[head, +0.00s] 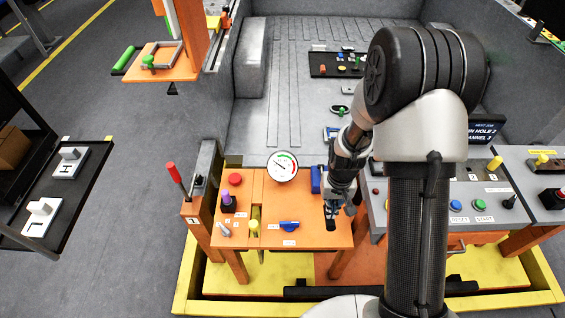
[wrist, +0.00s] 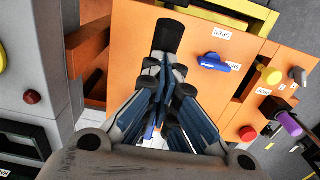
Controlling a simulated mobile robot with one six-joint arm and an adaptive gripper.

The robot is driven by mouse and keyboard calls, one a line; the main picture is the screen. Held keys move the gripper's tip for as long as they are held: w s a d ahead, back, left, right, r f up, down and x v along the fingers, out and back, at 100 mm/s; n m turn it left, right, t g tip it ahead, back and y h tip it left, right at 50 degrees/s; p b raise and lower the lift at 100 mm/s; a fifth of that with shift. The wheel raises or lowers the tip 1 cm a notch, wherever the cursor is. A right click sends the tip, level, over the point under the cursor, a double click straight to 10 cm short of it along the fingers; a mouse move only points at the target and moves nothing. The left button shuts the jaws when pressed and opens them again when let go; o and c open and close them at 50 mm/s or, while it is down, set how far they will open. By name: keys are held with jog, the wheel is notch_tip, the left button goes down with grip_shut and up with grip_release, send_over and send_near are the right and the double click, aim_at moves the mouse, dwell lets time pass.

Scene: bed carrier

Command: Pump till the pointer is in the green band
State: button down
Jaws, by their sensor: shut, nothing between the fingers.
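The round white gauge (head: 282,166) stands at the back of the orange table, with a green arc along its upper part. Its thin dark pointer seems to lean to the upper left, away from the green; the exact reading is too small to tell. A blue upright block (head: 316,180), perhaps the pump body, stands right of the gauge. My gripper (head: 331,222) is over the table's right part, fingers shut and empty. In the wrist view, a black rounded bar (wrist: 169,37) shows at the fingertips of my gripper (wrist: 166,62); I cannot tell whether they touch.
A blue valve lever (head: 289,225) lies flat beside the labels; it also shows in the wrist view (wrist: 213,62). A yellow knob (head: 254,228), a purple-topped knob (head: 228,201) and a red button (head: 235,179) are to the left. A grey console (head: 470,195) stands close on the right.

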notch_tip(320, 180, up, 7)
jog(key=w+p, duration=0.1)
jog(key=p, duration=0.3)
jog(key=shift+p, duration=0.3)
jog(key=shift+s+f+b, duration=0.25)
jog(key=shift+f+b, duration=0.85)
jog(key=shift+f, duration=0.25)
jog(key=shift+s+f+b, duration=0.2)
jog(key=shift+f+b, duration=0.9)
jog(key=shift+f, duration=0.3)
jog(key=shift+s+f+b, duration=0.25)
jog(key=shift+f+b, duration=0.85)
jog(key=shift+f, duration=0.25)
notch_tip(320, 180, up, 8)
jog(key=w+p, duration=0.1)
jog(key=p, duration=0.5)
jog(key=shift+w+r, duration=0.2)
jog(key=shift+w, duration=0.05)
